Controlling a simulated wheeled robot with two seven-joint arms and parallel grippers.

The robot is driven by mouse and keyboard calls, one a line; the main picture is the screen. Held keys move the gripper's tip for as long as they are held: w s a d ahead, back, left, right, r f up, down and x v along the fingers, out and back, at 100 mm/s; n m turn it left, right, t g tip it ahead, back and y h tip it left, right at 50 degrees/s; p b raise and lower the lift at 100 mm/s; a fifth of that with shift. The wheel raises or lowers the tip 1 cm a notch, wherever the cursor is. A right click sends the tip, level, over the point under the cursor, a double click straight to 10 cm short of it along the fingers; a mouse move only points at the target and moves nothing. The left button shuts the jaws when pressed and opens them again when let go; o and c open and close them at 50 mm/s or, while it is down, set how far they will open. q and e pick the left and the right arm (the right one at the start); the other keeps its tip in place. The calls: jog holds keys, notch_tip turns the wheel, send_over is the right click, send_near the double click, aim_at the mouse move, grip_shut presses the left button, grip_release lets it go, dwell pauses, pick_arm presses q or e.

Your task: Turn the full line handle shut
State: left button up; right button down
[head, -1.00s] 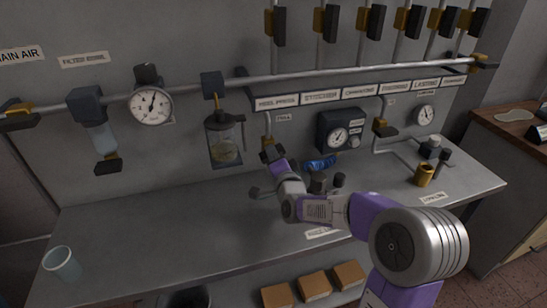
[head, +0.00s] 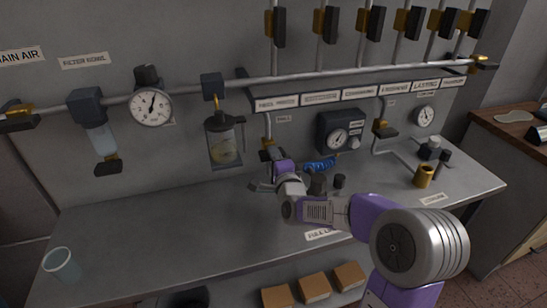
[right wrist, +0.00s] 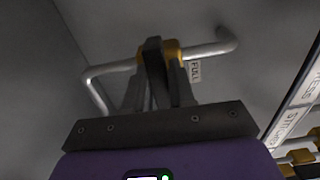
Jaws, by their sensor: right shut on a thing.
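The full line valve shows as a small brass body (head: 267,142) on a thin pipe below the long rail in the head view. In the right wrist view its brass body (right wrist: 174,50) sits on a bent grey pipe, beside a "FULL" label (right wrist: 195,72). Its black handle (right wrist: 154,62) stands across the pipe in this view, pointing toward my gripper. My right gripper (right wrist: 158,88) is shut on the handle, one finger on each side. In the head view the right gripper (head: 269,156) is small and partly hides the handle. My left gripper is not in view.
A glass jar unit (head: 224,140) hangs just left of my right gripper. A gauge box (head: 338,132) and a blue coiled hose (head: 320,164) are to its right. A cup (head: 62,264) stands on the bench's left end; the bench (head: 150,225) between is clear.

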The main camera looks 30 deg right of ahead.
jog(key=c, duration=1)
grip_release()
jog(key=shift+c, duration=0.2)
jog(key=v, duration=0.7)
jog(key=shift+s+p, duration=0.3)
jog(key=shift+p, duration=0.1)
